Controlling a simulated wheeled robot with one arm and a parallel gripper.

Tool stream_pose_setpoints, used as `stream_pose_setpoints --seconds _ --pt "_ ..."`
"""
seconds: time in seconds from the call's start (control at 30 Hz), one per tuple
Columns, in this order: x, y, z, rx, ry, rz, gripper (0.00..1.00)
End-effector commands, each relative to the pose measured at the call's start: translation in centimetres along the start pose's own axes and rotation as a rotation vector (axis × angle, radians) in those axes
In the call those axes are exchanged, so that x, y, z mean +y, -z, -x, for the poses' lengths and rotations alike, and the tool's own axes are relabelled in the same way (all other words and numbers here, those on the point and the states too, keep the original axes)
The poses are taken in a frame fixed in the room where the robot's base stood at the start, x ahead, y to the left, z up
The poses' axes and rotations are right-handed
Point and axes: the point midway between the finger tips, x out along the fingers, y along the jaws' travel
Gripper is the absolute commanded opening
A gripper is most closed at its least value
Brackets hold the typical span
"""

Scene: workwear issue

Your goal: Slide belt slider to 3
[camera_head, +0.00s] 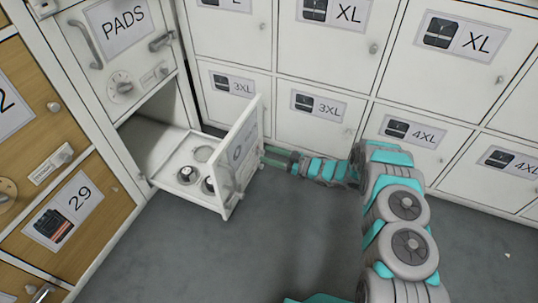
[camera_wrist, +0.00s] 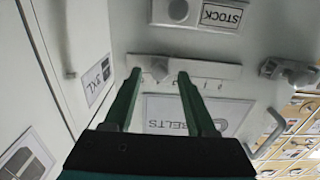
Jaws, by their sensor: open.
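The belt slider is a small grey knob (camera_wrist: 159,69) on a pale strip (camera_wrist: 220,73) in the wrist view. The strip sits beside the BELTS label (camera_wrist: 165,113) on a white panel. The knob is toward the left end of the strip; the marks along it are too small to read. My gripper (camera_wrist: 159,76) is open, with one finger on each side of the knob in the picture. I cannot tell whether either finger touches it. In the head view my gripper (camera_head: 276,156) is at the right side of the pulled-out drawer's front panel (camera_head: 238,150), where the slider is not clear.
The open drawer (camera_head: 168,176) holds small round items in wells. A latch (camera_wrist: 288,71) and a handle (camera_wrist: 268,135) stick out from the panel. White lockers (camera_head: 318,125) stand close behind my gripper. The grey floor (camera_head: 270,240) in front is clear.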

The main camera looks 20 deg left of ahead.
Motion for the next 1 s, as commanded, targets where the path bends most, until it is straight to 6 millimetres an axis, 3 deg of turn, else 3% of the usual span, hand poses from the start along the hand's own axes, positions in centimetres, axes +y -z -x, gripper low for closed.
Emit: stream_pose_setpoints --seconds 0.33,0.83,1.0 --pt "0.03 0.01 -0.46 0.0 -0.001 0.0 0.57" --pt "0.04 0.02 -0.43 0.0 -0.001 0.001 0.0" --pt "0.04 0.02 -0.43 0.0 -0.001 0.001 0.0"
